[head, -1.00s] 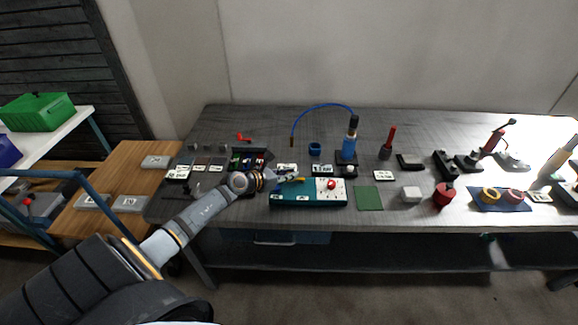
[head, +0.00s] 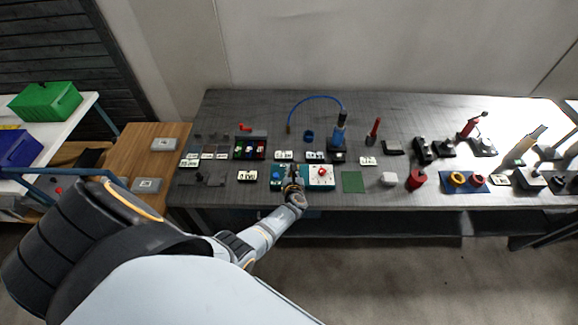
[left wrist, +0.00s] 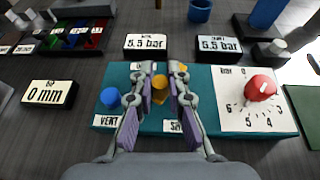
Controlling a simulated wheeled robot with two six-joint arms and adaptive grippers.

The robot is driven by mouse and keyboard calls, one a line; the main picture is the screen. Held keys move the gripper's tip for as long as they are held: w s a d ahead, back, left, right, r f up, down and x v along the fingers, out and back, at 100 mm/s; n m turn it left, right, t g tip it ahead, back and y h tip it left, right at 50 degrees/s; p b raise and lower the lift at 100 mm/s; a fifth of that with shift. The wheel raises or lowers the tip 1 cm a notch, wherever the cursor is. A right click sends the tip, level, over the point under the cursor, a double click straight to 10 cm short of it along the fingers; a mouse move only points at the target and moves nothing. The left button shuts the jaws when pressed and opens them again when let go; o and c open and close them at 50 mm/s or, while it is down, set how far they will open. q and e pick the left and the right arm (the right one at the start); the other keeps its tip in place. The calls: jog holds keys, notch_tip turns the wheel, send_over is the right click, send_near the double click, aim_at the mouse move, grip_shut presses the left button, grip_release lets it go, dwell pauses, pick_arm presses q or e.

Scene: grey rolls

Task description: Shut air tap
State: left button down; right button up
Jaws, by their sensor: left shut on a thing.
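A teal panel (left wrist: 226,122) lies on the grey bench and also shows in the head view (head: 325,186). It carries a blue VENT button (left wrist: 110,97) on the left, the yellow air tap (left wrist: 160,88) in the middle and a red knob (left wrist: 261,86) on a white dial on the right. My left gripper (left wrist: 161,72) reaches over the panel, its fingers on either side of the yellow tap and shut on it. The fingers hide part of the tap, so I cannot tell its exact angle. In the head view my left gripper (head: 293,184) covers the tap. My right gripper is not in view.
Two signs reading 5.5 bar (left wrist: 146,46) stand behind the panel. A 0 mm sign (left wrist: 49,94) stands left of it. A green mat (head: 352,182) lies to its right. A blue pump-like cylinder (head: 339,136) with a blue hose stands behind.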

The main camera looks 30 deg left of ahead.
pick_arm(q)
jog(key=n+g+y+b, duration=0.1)
jog(key=d+n+g+y+b, duration=0.1)
jog(key=n+b, duration=0.1)
jog(key=d+n+g+y+b, duration=0.1)
jog(key=y+b, duration=0.1)
jog(key=shift+w+f+n+g, duration=0.15)
jog(key=shift+w+n+g, duration=0.15)
jog(key=shift+w+g, duration=0.1)
jog(key=shift+d+n+g+b, duration=0.15)
jog(key=shift+n+g+b, duration=0.3)
jog(key=shift+b, duration=0.45)
jog(key=shift+w+d+r+n+g+y+b, duration=0.1)
jog(key=shift+r+n+g+y+b, duration=0.15)
jog(key=shift+n+y+b, duration=0.15)
jog(key=shift+r, duration=0.1)
jog(key=c, duration=1.4)
grip_release()
jog(key=shift+c, duration=0.2)
jog(key=shift+o, duration=0.6)
